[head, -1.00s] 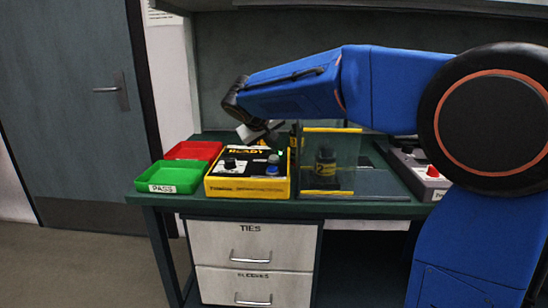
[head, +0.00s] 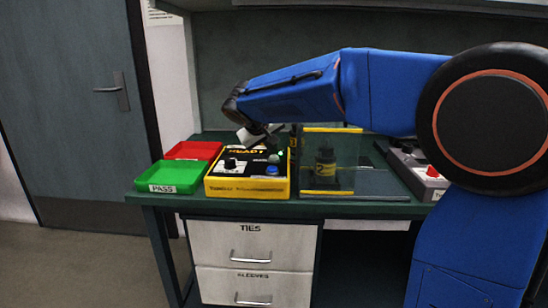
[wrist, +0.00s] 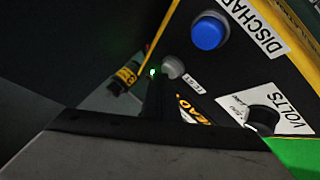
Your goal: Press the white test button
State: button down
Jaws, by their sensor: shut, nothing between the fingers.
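The yellow tester box (head: 248,188) with a black top panel stands on the green bench. The blue button (wrist: 209,31) is marked DISCHARGE, and a black knob (wrist: 262,116) is marked VOLTS. My gripper (wrist: 158,84) is shut and empty, its dark tip close to the white button. Whether it touches the button I cannot tell. In the head view my gripper (head: 272,142) is over the box's back part.
A green PASS tray (head: 172,178) and a red tray (head: 193,150) stand left of the box. A grey unit with a red knob (head: 432,171) stands farther right.

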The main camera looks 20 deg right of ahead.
aim_at(273, 158)
jog(key=shift+f, duration=0.5)
dwell(0.8)
jog(key=shift+r, duration=1.05)
jog(key=shift+r, duration=0.1)
jog(key=shift+r, duration=2.4)
